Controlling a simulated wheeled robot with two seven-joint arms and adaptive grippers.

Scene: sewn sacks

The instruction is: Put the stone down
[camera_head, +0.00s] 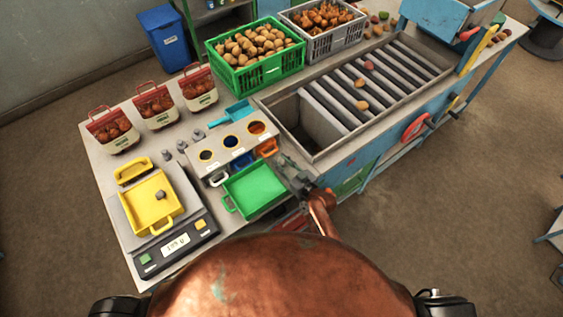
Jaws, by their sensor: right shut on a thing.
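My right gripper (286,165) is just right of the green tray (253,188), by the near-left corner of the roller machine. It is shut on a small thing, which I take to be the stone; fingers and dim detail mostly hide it. A grey stone (160,195) lies in the yellow scoop tray (151,205) on the scale (178,241). The green tray looks empty. My left gripper is out of view.
Bags of onions (156,106), a green potato crate (247,72) and a grey onion crate (330,43) stand behind. The roller machine (335,127) is at right.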

